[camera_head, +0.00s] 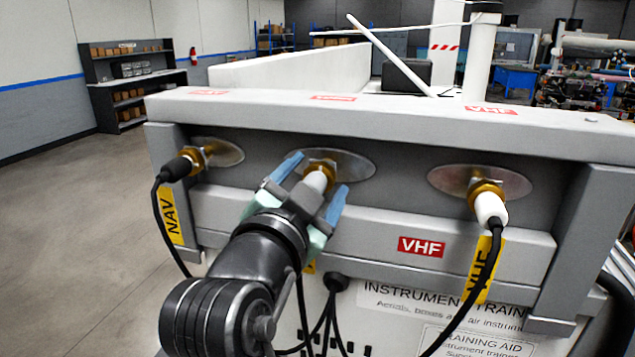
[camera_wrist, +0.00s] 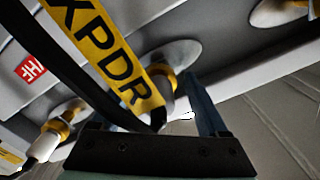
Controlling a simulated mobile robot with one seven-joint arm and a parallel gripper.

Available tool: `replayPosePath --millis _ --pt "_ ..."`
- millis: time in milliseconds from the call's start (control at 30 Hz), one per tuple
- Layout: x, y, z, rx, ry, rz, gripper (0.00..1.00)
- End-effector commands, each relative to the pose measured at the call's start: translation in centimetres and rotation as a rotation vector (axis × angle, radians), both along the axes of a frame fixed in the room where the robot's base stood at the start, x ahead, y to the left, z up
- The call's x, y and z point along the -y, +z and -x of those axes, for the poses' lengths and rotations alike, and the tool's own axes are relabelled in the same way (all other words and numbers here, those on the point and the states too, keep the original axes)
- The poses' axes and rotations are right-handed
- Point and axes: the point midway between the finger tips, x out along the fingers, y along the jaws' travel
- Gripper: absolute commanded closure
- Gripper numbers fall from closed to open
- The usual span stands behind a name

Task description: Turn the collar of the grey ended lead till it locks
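Whether the collar is locked cannot be seen.
A black ended NAV lead (camera_head: 178,166) is at the left socket and a white ended VHF lead (camera_head: 489,207) at the right one. A ledge (camera_head: 390,112) overhangs the sockets. Black cables (camera_head: 325,310) hang below. The floor (camera_head: 75,240) at left is clear.

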Motion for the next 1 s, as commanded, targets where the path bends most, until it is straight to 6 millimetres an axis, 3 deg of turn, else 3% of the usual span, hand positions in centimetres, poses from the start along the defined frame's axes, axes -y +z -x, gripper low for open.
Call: replayPosePath --millis 33,100,533,1000 --pt "0.0 0.0 0.0 0.000 0.000 0.001 0.12" --pt "0.0 -0.1 0.0 -0.002 0.000 0.001 0.00" --pt "-0.1 -0.2 0.2 -0.004 0.001 0.002 0.00" --pt "-1.3 -0.2 3.8 -0.004 0.001 0.002 0.00"
